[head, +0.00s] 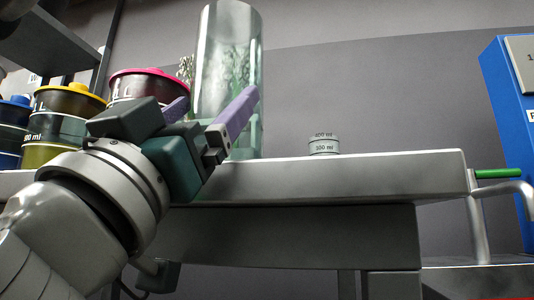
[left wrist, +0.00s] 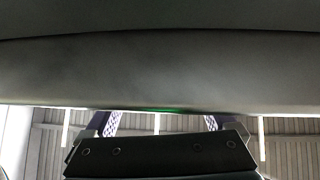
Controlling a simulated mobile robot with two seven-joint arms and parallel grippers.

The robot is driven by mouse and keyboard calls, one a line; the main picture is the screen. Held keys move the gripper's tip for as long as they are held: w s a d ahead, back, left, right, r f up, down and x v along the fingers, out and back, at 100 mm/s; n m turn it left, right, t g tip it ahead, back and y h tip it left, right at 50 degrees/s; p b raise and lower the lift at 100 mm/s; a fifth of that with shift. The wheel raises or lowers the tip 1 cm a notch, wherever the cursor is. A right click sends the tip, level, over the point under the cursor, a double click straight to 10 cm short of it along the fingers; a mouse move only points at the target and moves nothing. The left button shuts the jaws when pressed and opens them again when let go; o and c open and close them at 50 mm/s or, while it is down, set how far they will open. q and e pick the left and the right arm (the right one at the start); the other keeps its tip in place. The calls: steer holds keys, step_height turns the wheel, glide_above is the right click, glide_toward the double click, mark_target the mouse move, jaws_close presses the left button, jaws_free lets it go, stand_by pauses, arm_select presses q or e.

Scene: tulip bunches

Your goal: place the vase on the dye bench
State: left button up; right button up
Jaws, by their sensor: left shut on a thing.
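The vase (head: 222,45) is a tall clear glass cylinder, upright at the bench in the head view. My left gripper (head: 215,101) comes from the lower left, its purple fingers at either side of the vase and shut on it. The bench (head: 350,170) has a light grey top; the vase's base shows at its edge line, and I cannot tell if it touches. In the left wrist view, a large dark curved surface fills the upper part, with the purple finger tips (left wrist: 161,122) below it. My right gripper is not in view.
A small marked container (head: 323,145) stands right of the vase. The bench top right of it looks clear. A blue cabinet (head: 508,120) and a green-ended rail (head: 498,174) are at the right.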

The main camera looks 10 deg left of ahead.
arm_select(q)
steer(key=o, duration=1.4)
steer(key=shift+f, duration=0.1)
steer(key=shift+o, duration=0.6)
steer(key=b+v, duration=0.5)
steer(key=v, duration=0.6)
steer(key=shift+s+f, duration=0.2)
steer(key=shift+s, duration=0.1)
steer(key=shift+a, duration=0.1)
